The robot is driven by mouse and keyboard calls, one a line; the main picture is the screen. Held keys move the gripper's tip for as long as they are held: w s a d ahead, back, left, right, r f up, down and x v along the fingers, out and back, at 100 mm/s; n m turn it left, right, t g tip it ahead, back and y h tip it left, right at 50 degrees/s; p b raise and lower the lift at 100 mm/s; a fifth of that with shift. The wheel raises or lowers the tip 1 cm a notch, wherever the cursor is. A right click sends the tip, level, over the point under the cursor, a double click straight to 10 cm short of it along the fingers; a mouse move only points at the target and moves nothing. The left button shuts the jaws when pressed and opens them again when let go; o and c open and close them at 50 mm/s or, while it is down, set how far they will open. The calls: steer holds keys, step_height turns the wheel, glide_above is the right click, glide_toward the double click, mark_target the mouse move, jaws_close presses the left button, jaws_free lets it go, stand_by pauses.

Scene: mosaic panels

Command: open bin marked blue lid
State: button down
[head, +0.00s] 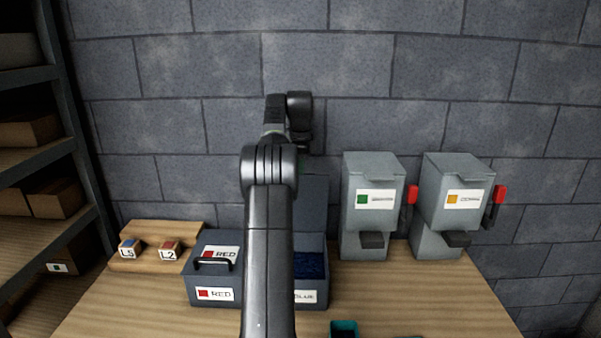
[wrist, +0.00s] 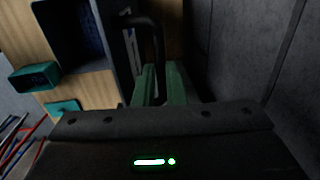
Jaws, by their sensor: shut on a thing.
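The grey bin marked blue (head: 311,299) stands on the table, partly hidden behind my arm. Its lid (head: 313,205) stands raised and upright at the back, so blue contents (head: 309,265) show inside. In the wrist view the bin's dark opening (wrist: 82,38) lies at upper left. My gripper (wrist: 160,80) has green fingers shut on the lid's dark handle (wrist: 157,42). In the head view my arm hides most of the gripper and the handle.
The bin marked red (head: 213,295) stands closed directly left. Two grey dispensers (head: 374,205) (head: 459,190) with red levers stand at right. A wooden block holder (head: 150,236) sits at left, a teal container (head: 344,328) at the front. The block wall is close behind.

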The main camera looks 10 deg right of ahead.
steer(key=shift+w+d+f, duration=0.1)
steer(key=shift+w, duration=0.5)
steer(key=c, duration=1.5)
jaws_free()
